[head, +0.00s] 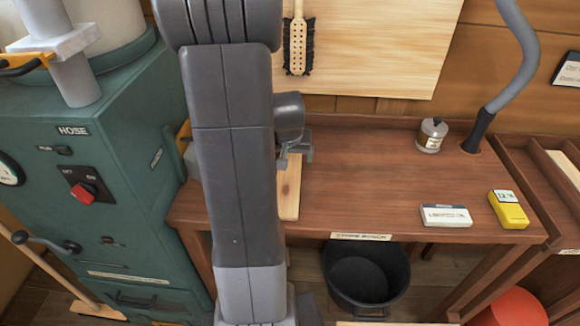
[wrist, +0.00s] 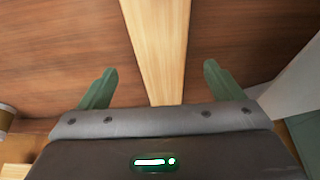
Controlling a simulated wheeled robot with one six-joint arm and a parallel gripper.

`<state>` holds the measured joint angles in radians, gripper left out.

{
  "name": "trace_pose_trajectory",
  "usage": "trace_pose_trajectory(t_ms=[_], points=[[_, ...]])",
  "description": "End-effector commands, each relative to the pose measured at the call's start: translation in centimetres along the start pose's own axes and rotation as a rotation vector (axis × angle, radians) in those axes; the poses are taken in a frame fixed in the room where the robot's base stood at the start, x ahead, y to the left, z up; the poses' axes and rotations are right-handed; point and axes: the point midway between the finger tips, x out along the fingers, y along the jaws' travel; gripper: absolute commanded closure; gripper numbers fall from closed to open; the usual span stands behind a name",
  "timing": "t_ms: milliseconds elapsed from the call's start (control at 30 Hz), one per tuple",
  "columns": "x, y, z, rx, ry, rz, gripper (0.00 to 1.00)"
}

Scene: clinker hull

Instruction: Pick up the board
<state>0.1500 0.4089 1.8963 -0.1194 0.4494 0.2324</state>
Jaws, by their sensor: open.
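The board (head: 288,187) is a narrow strip of pale wood lying on the brown bench (head: 365,185), partly hidden behind my arm in the head view. In the wrist view the board (wrist: 158,45) runs from the top edge down to my gripper's body, between the two fingers. My gripper (wrist: 156,88) is open, with one green finger on each side of the board and a gap to both. In the head view my gripper (head: 296,155) is over the board, partly hidden by my arm. I cannot tell its exact height above the board.
A green machine (head: 95,190) stands at left, a black bucket (head: 366,272) below.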

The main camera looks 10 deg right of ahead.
Motion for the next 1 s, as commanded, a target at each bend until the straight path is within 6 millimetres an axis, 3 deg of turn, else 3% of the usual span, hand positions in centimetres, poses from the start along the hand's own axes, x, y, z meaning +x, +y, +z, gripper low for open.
trace_pose_trajectory(t_ms=[300, 667, 767, 967, 1000], points=[[3.8, -0.1, 0.3, 0.000, -0.003, 0.000, 0.13], [4.6, -0.1, 0.2, 0.000, 0.000, -0.001, 0.13], [4.6, -0.1, 0.2, 0.000, 0.000, -0.001, 0.26], [4.6, -0.1, 0.2, 0.000, 0.000, -0.001, 0.66], [4.6, -0.1, 0.2, 0.000, 0.000, -0.001, 0.67]])
